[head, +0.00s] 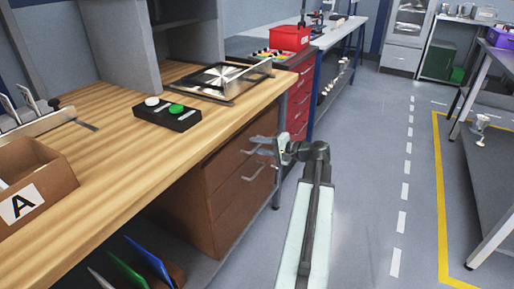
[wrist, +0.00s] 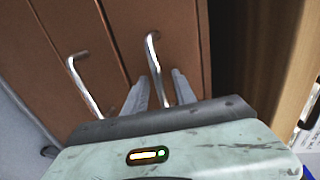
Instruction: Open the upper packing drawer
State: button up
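The upper packing drawer (head: 228,157) is the top brown front of the drawer unit under the wooden bench; it looks flush with the front below. In the wrist view its brown front (wrist: 185,40) carries a silver bar handle (wrist: 153,55). My gripper (head: 262,144) is at this handle and partly hides it in the head view. In the wrist view my gripper (wrist: 162,88) has its two grey fingers apart, one on each side of the handle's near end. I cannot tell whether either finger touches the bar.
A lower drawer handle (head: 254,172) sits below; it also shows in the wrist view (wrist: 84,80). The wooden worktop (head: 120,165) overhangs above, with a metal bench leg (head: 277,190) close by. The floor (head: 365,190) to the right is clear.

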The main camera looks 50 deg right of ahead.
grip_shut()
dwell(1.4)
